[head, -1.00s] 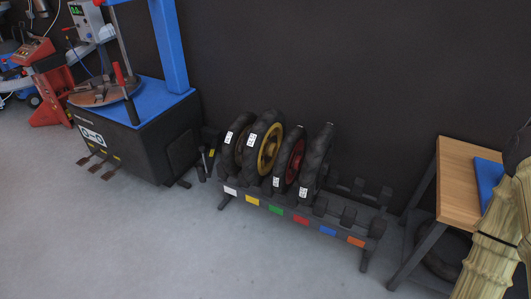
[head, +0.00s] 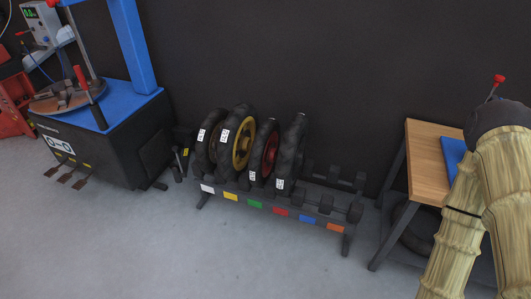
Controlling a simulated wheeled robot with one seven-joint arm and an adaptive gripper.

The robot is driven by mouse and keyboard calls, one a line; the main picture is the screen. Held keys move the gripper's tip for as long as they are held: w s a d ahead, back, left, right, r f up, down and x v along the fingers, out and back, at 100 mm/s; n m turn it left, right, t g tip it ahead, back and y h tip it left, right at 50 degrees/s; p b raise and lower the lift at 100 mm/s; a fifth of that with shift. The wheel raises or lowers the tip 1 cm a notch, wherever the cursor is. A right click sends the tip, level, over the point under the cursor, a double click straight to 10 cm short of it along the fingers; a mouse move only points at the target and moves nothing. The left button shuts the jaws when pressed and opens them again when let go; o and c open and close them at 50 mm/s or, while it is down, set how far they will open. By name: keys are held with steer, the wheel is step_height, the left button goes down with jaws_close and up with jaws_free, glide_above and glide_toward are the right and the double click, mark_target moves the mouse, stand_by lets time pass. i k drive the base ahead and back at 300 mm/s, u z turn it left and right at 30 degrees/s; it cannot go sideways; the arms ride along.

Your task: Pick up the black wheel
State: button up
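Several wheels stand upright side by side on a low dark rack (head: 330,222). The rightmost wheel (head: 291,152) is black with a white label low on its tread. No coloured rim shows on it from here. Left of it stand a red-rimmed wheel (head: 264,150), a yellow-rimmed wheel (head: 237,140) and a dark wheel (head: 206,140) at the left end, whose rim is mostly hidden. My arm shows at the right edge, in front of the workbench and apart from the wheels. My gripper is not in view.
The rack's right end is empty; coloured tags line its front. A wooden-topped bench (head: 427,165) with a blue item (head: 453,152) stands right, a dark tyre (head: 418,238) beneath it. A blue-topped tyre machine (head: 110,135) stands left. The grey floor (head: 200,250) in front is clear.

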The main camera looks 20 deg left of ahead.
mark_target(290, 157)
steer(key=z, duration=0.2)
steer(key=k, duration=0.35)
steer(key=u, duration=1.1)
steer(key=i, duration=0.8)
steer(key=u, duration=0.2)
